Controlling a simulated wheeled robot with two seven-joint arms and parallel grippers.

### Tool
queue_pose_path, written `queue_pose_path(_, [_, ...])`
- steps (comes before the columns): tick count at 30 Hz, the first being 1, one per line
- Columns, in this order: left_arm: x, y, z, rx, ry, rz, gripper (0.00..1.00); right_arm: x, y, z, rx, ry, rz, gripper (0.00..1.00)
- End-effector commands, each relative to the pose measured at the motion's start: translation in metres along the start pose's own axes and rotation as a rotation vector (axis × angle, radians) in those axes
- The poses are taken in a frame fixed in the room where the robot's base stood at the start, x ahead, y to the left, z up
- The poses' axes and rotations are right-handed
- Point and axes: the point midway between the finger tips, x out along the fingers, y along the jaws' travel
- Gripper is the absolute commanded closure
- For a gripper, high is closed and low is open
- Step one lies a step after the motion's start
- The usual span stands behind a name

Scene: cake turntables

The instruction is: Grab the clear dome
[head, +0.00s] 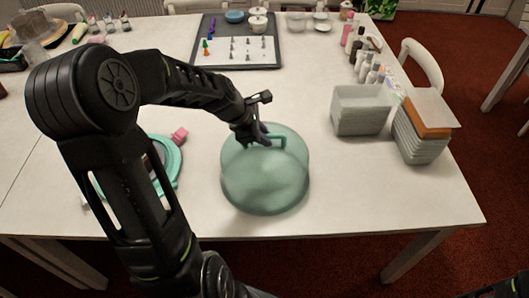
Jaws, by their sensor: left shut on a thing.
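The clear dome (265,180) is a see-through greenish cover with a handle on top. It is at the middle of the white table, near the front edge. My left gripper (262,137) is at the top of the dome, shut on its handle. The gripper partly hides the handle. I cannot tell whether the dome's rim touches the table. My right gripper does not show; only a bit of dark arm is at the bottom right corner.
A teal turntable (168,165) with a pink item (180,135) stands left of the dome, partly behind my left arm. Grey bins (361,110) and a stack of containers (422,140) stand at the right. A dark tray (235,60) with small nozzles lies at the back. Bottles line the right rear.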

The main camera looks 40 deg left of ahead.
Motion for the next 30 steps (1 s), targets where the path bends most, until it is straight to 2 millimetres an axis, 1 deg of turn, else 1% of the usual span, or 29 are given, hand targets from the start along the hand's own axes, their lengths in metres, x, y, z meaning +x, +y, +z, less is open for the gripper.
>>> queue_pose_path(9, [-0.001,0.000,0.001,0.000,0.000,0.001,1.00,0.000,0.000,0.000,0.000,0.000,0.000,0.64])
queue_pose_path(14, [-0.009,0.004,0.005,0.003,-0.001,0.004,1.00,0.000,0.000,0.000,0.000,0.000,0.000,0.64])
queue_pose_path(17, [-0.022,0.009,0.011,0.004,-0.001,0.006,1.00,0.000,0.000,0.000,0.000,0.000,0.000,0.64])
queue_pose_path(25, [-0.067,0.024,0.033,0.004,-0.001,0.006,1.00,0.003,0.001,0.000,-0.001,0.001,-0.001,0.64])
queue_pose_path(30, [-0.084,0.029,0.041,0.001,-0.001,0.004,1.00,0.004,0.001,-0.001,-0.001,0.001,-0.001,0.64])
